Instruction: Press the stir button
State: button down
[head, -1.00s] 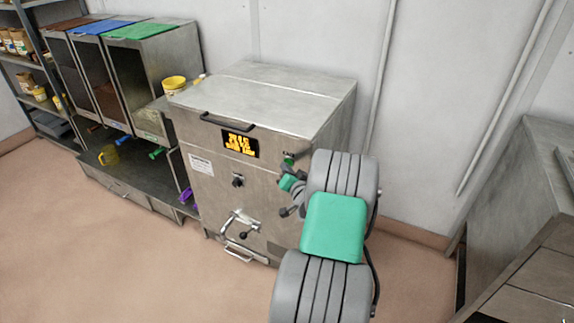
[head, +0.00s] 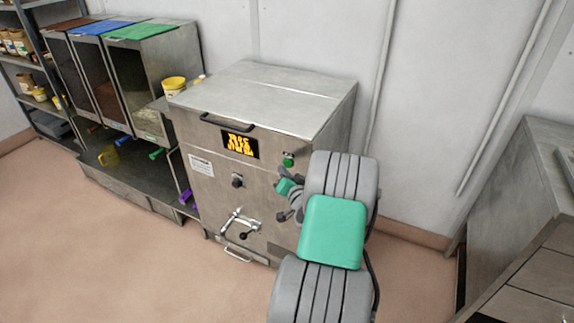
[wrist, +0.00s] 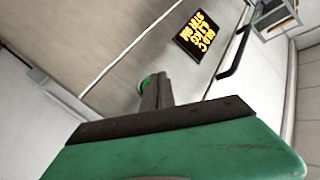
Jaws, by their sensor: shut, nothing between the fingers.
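The steel machine (head: 262,95) has a small green button (head: 288,160) on the upper right of its front, right of an orange-lit display (head: 240,144). I take this button as the stir button; any label is too small to read. My gripper (head: 283,172) is shut and empty, just below the button in the head view. In the wrist view, the dark fingers of my gripper (wrist: 156,88) point at the machine front. The green button (wrist: 143,83) shows partly behind their tips there. I cannot tell whether they touch it.
A black knob (head: 238,181) and a tap with a lever (head: 240,224) sit lower on the machine front. A black lid handle (head: 227,121) runs above the display. Bins with coloured lids (head: 138,31) stand at left, a steel counter (head: 535,170) at right. The floor in front is clear.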

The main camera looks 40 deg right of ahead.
jog(key=a, duration=0.1)
jog(key=s+a, duration=0.1)
jog(key=a, duration=0.2)
jog(key=shift+s+a, duration=0.3)
dwell(0.5)
